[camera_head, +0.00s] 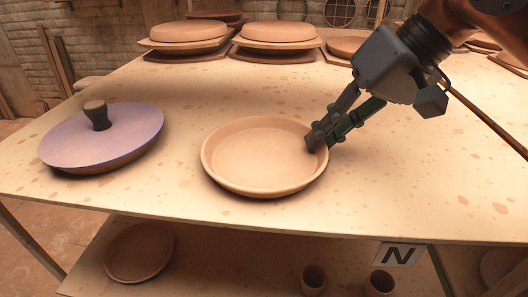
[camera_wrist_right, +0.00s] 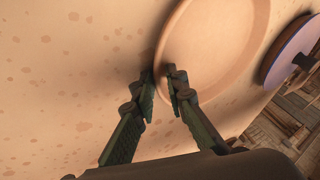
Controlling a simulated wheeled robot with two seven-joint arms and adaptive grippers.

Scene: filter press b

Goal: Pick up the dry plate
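The plate (camera_head: 258,160), a round, pale clay dish with a raised rim, is near the front middle of the table. It appears level, and I cannot tell whether it touches the table. My right gripper (camera_head: 318,139) reaches down to its right rim. In the right wrist view the fingers (camera_wrist_right: 161,76) straddle the rim of the plate (camera_wrist_right: 215,60), one finger inside and one outside, closed in close on it. The fingers hide a short piece of rim. My left gripper is not in view.
A purple-topped disc with a dark knob (camera_head: 97,140) stands to the left of the plate. Clay plates on boards (camera_head: 278,36) line the table's back. The lower shelf (camera_head: 215,262) holds a round plate (camera_head: 139,252) and small cups (camera_head: 380,283). The table between is clear.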

